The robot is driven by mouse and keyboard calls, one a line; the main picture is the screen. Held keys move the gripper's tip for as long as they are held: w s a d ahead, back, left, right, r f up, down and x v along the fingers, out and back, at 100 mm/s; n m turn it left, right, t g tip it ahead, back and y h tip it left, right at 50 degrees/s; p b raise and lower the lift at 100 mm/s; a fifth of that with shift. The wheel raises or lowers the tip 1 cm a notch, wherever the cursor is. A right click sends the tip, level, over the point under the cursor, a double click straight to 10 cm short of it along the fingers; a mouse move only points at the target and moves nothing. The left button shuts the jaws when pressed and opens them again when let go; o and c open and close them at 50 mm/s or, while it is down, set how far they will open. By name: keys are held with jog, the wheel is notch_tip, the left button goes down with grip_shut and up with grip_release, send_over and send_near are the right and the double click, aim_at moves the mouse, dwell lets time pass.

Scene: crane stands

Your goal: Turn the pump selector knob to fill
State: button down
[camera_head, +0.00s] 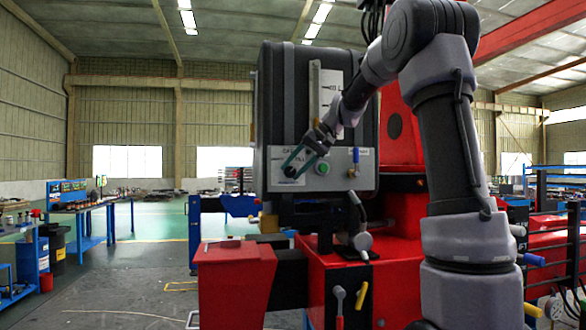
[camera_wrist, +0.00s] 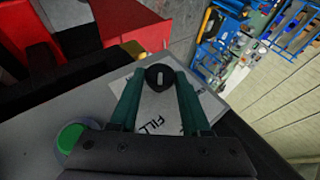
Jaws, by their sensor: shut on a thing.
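The pump selector knob (camera_wrist: 158,78) is a small black round knob with a pale mark on a grey panel. In the wrist view it sits between the tips of my gripper (camera_wrist: 158,88), whose two green fingers are closed on its sides. A label reading FILL (camera_wrist: 157,122) lies on the panel between the fingers, partly covered. In the head view my gripper (camera_head: 294,166) reaches the knob (camera_head: 290,172) at the lower left of the panel, by the FILL label (camera_head: 302,156). I cannot tell which setting the knob's mark points to.
A green button (camera_head: 322,169) is right of the knob, close to my gripper. A blue-handled valve (camera_head: 355,158) is further right. The grey tank (camera_head: 285,95) rises above the panel. A red machine body (camera_head: 235,275) juts out below. Open floor lies left.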

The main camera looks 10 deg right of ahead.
jog(key=shift+d+y, duration=0.1)
jog(key=shift+y, duration=0.5)
jog(key=shift+c, duration=2)
grip_release()
jog(key=v, duration=1)
jog(key=shift+s+d, duration=0.2)
jog(key=shift+d, duration=0.1)
jog(key=shift+r, duration=0.15)
jog(key=s+a+f+m+h, duration=0.1)
jog(key=s+f+h, duration=0.1)
jog(key=s+f, duration=0.3)
jog(key=s+f+t+h, duration=0.1)
jog(key=s+f, duration=0.5)
jog(key=s, duration=0.6)
jog(key=s+a+f+m+t+h, duration=0.1)
jog(key=s+f+h, duration=0.2)
jog(key=s+f, duration=0.3)
jog(key=s, duration=0.3)
jog(key=shift+s+a+f+m+h, duration=0.15)
jog(key=shift+s+a+m+h, duration=0.15)
jog(key=shift+s+a, duration=0.05)
